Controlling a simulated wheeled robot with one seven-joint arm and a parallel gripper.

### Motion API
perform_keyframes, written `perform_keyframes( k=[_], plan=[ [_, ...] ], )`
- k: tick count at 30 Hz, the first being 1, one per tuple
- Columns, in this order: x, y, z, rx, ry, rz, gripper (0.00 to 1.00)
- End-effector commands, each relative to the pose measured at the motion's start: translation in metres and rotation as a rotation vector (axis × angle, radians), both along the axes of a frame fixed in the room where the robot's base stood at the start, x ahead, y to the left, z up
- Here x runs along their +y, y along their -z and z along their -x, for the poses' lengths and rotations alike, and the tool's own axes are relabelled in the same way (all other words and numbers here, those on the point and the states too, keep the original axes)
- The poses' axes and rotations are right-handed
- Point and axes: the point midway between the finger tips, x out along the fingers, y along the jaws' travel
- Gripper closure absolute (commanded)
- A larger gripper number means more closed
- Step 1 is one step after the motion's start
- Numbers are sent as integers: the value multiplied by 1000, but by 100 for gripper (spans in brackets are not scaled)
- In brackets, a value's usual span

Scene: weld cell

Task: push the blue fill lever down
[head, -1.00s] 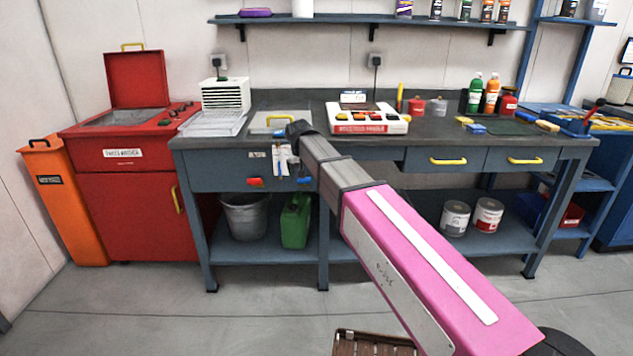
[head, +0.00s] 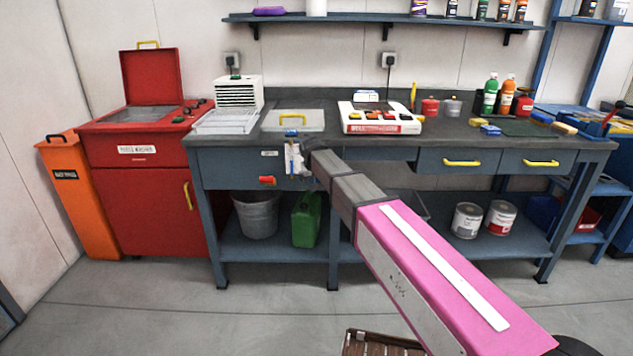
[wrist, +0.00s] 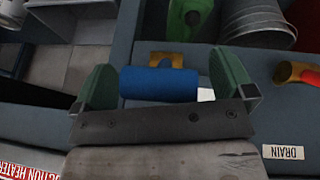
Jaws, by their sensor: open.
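The blue fill lever (wrist: 158,84) shows in the wrist view as a thick blue bar in front of a brass plate (wrist: 160,59). It lies between the two green fingertips of my gripper (wrist: 165,85), which is open. I cannot tell whether a finger touches the bar. A white patch shows at the bar's right end. In the head view my gripper (head: 297,165) is at the front panel of the bench, below the sink lid, and the lever is mostly hidden there.
A red lever (wrist: 300,73) with a DRAIN label (wrist: 283,152) sits beside the blue one; the red lever also shows in the head view (head: 267,181). Below are a metal bucket (head: 256,214) and a green can (head: 306,220). A red parts washer (head: 140,180) stands left.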

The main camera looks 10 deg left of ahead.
Motion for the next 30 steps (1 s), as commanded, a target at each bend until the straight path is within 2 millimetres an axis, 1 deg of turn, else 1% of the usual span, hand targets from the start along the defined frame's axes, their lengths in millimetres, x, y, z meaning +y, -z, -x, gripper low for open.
perform_keyframes(
  k=[9,10,11,12,14,15,16,23,30],
  plan=[
    [0,3,-1,-1,0,0,0],
    [0,3,-1,-1,0,0,3],
    [0,3,-1,-1,0,0,13],
    [0,3,-1,-1,0,0,26],
    [0,3,-1,-1,0,0,46],
    [0,3,-1,-1,0,0,59],
    [0,3,-1,-1,0,1,61],
    [-2,3,0,-20,0,-3,61],
    [-4,10,6,-118,-1,-24,61]
  ],
)
